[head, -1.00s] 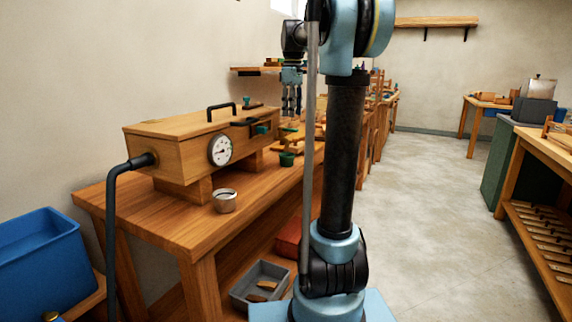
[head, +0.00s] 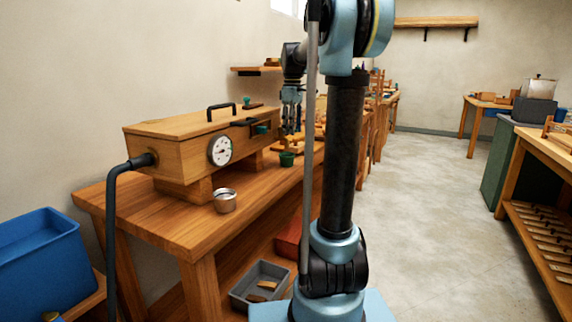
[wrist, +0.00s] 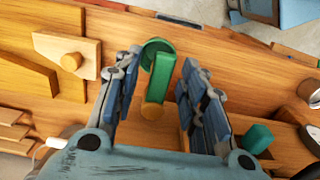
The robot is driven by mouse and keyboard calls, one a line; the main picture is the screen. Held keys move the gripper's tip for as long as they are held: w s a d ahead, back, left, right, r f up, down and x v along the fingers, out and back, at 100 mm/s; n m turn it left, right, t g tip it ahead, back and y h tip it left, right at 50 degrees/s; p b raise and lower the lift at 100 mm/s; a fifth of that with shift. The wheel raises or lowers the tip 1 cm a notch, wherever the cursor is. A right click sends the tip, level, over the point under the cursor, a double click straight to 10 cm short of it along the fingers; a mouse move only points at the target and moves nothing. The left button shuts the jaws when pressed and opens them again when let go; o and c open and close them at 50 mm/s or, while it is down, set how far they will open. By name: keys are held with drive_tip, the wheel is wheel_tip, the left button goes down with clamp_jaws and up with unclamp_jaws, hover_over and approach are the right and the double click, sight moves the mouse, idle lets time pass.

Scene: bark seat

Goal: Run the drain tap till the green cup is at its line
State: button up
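A green cup (head: 287,159) stands on the bench beside the wooden box. In the wrist view the round green cup (wrist: 156,48) shows partly behind a green bar-shaped handle (wrist: 161,78), which looks like the drain tap's lever. A brass-coloured round end (wrist: 152,110) sits at the handle's near end. My gripper (head: 291,131) is above the bench, beyond the cup in the head view. In the wrist view my gripper (wrist: 160,84) is open, with the green handle between its fingers and a gap on both sides. The cup's line and water level cannot be made out.
The wooden box (head: 165,158) carries a dial gauge (head: 220,151), a black hose and a green knob (head: 262,129), which also shows in the wrist view (wrist: 258,138). A metal cup (head: 225,200) stands nearer on the bench. Wooden pieces (wrist: 68,55) lie left in the wrist view.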

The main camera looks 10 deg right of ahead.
drive_tip(key=c, duration=0.9)
drive_tip(key=w+n, duration=0.1)
drive_tip(key=n, duration=0.2)
drive_tip(key=w+n, duration=0.1)
drive_tip(key=n, duration=0.2)
drive_tip(key=w+n, duration=0.1)
drive_tip(key=n, duration=0.2)
drive_tip(key=shift+w+d, duration=0.3)
drive_tip(key=shift+d, duration=0.1)
